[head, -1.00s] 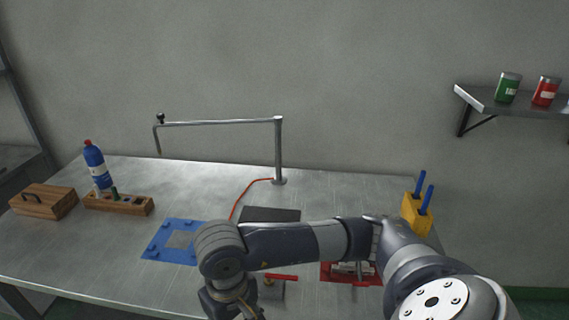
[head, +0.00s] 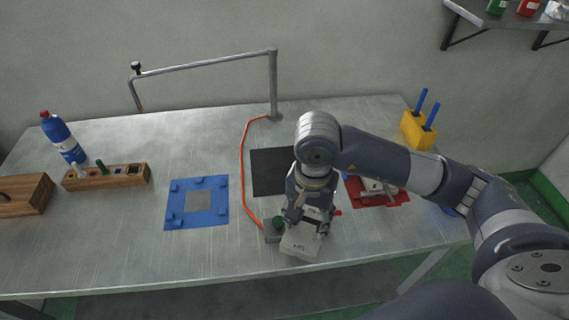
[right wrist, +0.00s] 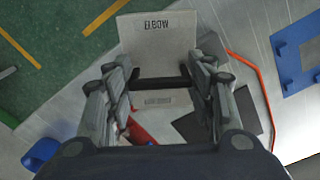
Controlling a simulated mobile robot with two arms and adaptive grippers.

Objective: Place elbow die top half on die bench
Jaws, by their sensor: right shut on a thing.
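A light grey block, the elbow die top half (head: 301,244), is in my right gripper (head: 312,212) in the head view. The block is over the front middle of the metal bench (head: 120,262). I cannot tell whether it touches the surface below. My left gripper is not in view.
A blue frame (head: 176,215) lies left on the bench, and a red tray (head: 362,199) with metal parts lies right. A yellow holder (head: 415,131) stands at the back right.

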